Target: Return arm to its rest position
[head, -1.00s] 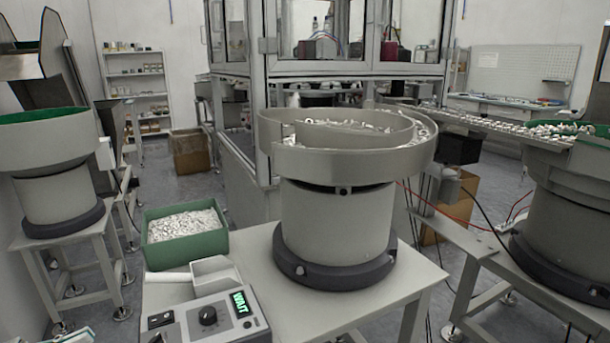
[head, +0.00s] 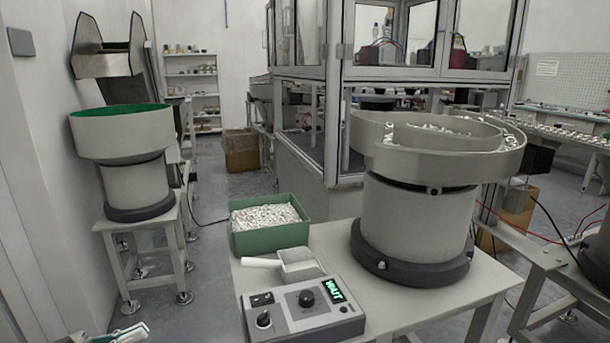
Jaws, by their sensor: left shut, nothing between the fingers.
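My left gripper (head: 124,333) shows only in part at the bottom left edge of the head view, low beside the stool of the green-lined bowl. It is shut and empty, and apart from the table (head: 420,308). The rest of the left arm is mostly cut off by the frame. My right gripper is out of view. A grey scoop (head: 301,264) with a white handle lies on the table, in front of a green bin (head: 262,241) full of small pale parts. No gripper touches the scoop or the bin.
A control box (head: 303,309) with a lit green display stands at the table's front. A large bowl feeder (head: 415,220) stands behind it to the right. Another feeder with a green-lined bowl (head: 125,135) stands on a stool at left. Open floor lies between them.

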